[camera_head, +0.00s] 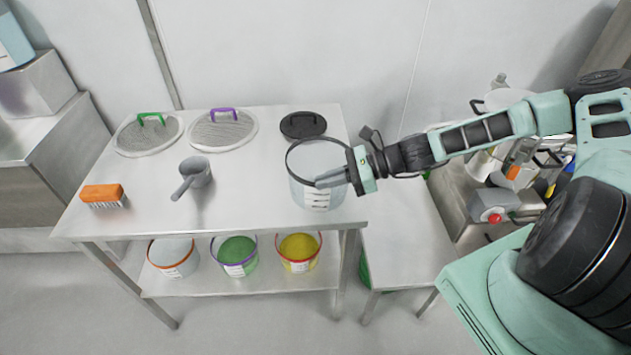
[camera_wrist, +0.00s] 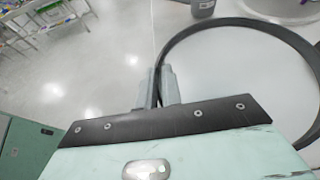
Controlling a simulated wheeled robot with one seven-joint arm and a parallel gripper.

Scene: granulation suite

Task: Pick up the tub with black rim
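The tub with black rim (camera_head: 302,190) is a pale, see-through tub with a white label, at the right end of the steel table's top. It looks upright; I cannot tell whether its base touches the table. My gripper (camera_head: 322,181) reaches in from the right at the tub's rim. In the wrist view the black rim (camera_wrist: 232,22) curves away from my gripper (camera_wrist: 158,86). The two fingers are close together with the thin dark rim edge between them, so the gripper looks shut on the rim. The tub's right side is partly hidden by the gripper.
The steel table (camera_head: 255,175) also holds a black lid (camera_head: 303,125), two sieves (camera_head: 222,131), a grey scoop (camera_head: 195,174) and an orange brush (camera_head: 102,194). Several other tubs (camera_head: 236,256) stand on the lower shelf. A lower bench (camera_head: 405,235) adjoins on the right.

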